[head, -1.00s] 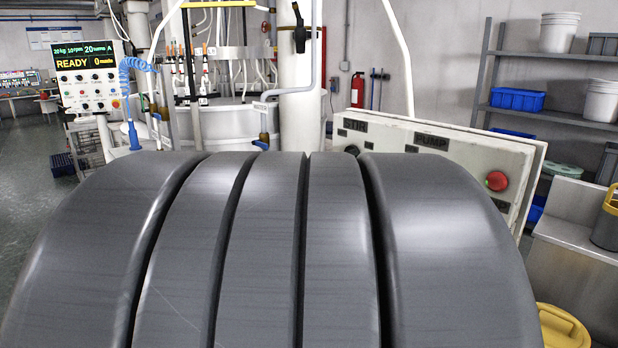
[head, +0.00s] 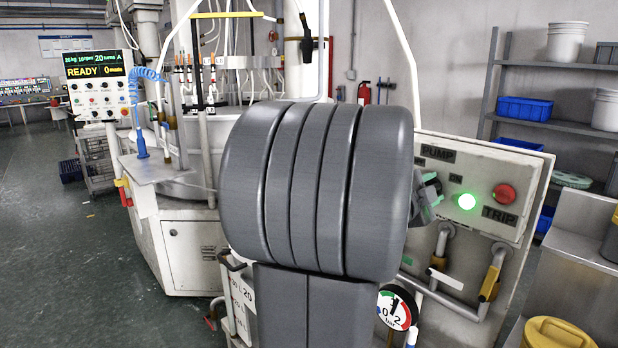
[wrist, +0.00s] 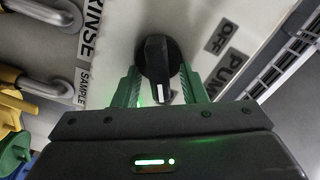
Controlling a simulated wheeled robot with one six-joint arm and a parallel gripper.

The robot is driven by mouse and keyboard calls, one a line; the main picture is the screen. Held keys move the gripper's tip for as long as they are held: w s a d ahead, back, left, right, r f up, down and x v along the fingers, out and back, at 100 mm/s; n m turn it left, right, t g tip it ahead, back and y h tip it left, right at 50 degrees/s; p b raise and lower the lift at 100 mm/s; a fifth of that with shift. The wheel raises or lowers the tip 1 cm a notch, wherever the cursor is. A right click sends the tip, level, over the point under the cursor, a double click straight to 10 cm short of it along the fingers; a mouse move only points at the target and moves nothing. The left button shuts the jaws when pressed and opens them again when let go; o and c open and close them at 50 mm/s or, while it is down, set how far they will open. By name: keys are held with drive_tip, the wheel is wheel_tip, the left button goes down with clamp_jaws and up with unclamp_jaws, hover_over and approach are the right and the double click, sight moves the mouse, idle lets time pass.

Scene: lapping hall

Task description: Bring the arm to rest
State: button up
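My gripper (wrist: 160,88) shows in the wrist view with its two green fingers apart, one on each side of a black rotary knob (wrist: 158,65). The fingers look open, with slight gaps beside the knob. The knob has a white mark and sits on a pale panel near the labels OFF and PUMP. In the head view my gripper (head: 428,195) is partly hidden behind my large grey arm link, close to the control panel (head: 520,165). The knob is hidden there.
The panel bears a lit green lamp (head: 467,202), a red button (head: 503,194) and pipe handles below. A pressure gauge (head: 397,308) stands low in front. A display reading READY (head: 97,72) is at left. Open floor (head: 60,250) lies at left; a steel bench (head: 565,250) is at right.

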drive_tip(key=v, duration=1.4)
drive_tip(key=x, duration=1.3)
drive_tip(key=shift+w+d, duration=0.25)
drive_tip(key=shift+w+d+r+n+p, duration=0.15)
drive_tip(key=shift+w+n+p, duration=0.05)
drive_tip(key=shift+n+p, duration=0.2)
drive_tip(key=shift+r+n+p, duration=0.15)
drive_tip(key=shift+n+p, duration=0.3)
drive_tip(key=shift+n, duration=0.45)
drive_tip(key=n, duration=0.2)
drive_tip(key=n+p, duration=0.1)
drive_tip(key=shift+w+a+n, duration=0.1)
drive_tip(key=shift+a+n, duration=0.15)
drive_tip(key=shift+n, duration=0.15)
